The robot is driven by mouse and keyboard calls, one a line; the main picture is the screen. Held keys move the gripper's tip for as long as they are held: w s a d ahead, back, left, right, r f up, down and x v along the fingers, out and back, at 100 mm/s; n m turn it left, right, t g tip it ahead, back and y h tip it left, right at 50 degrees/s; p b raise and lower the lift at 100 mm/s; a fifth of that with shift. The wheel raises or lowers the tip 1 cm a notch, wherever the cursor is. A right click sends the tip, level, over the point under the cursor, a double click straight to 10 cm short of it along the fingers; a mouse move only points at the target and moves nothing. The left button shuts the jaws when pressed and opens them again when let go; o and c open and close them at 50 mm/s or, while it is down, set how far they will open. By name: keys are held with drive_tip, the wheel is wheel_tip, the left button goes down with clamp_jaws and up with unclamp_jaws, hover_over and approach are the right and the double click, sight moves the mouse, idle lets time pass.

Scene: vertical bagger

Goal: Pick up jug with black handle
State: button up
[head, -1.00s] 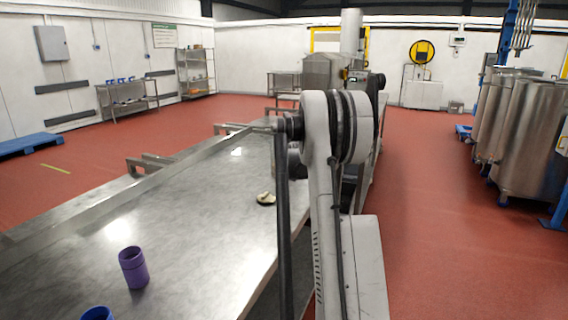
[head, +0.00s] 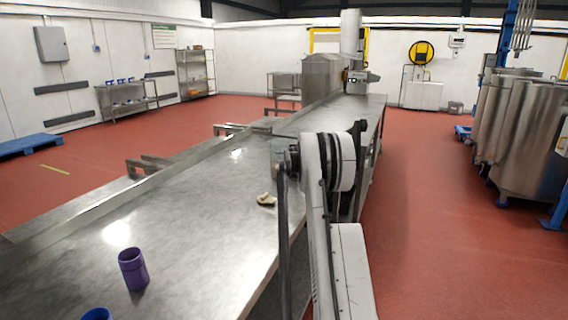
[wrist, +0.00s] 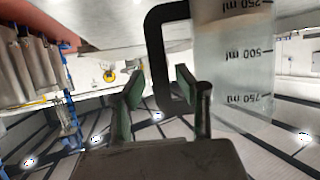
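The jug (wrist: 232,65) is clear, with black millilitre marks, and appears upside down at the top right of the wrist view. Its black handle (wrist: 155,50) faces my gripper (wrist: 159,84). My gripper is open, with green pads on its two fingers. The handle's upright bar shows between the fingertips, and the right finger overlaps its lower curve. I cannot tell whether either finger touches it. In the head view a pale, see-through shape (head: 277,150) beside my arm seems to be the jug, partly hidden. My gripper is hidden there.
A long steel table (head: 190,215) carries a purple cup (head: 133,268), a blue item (head: 97,314) at the lower edge and a small beige object (head: 266,199). A machine (head: 322,75) stands at the far end. Steel tanks (head: 530,130) stand right. Red floor is open between.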

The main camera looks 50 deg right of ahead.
drive_tip(key=shift+x, duration=1.3)
drive_tip(key=shift+c, duration=0.2)
clamp_jaws()
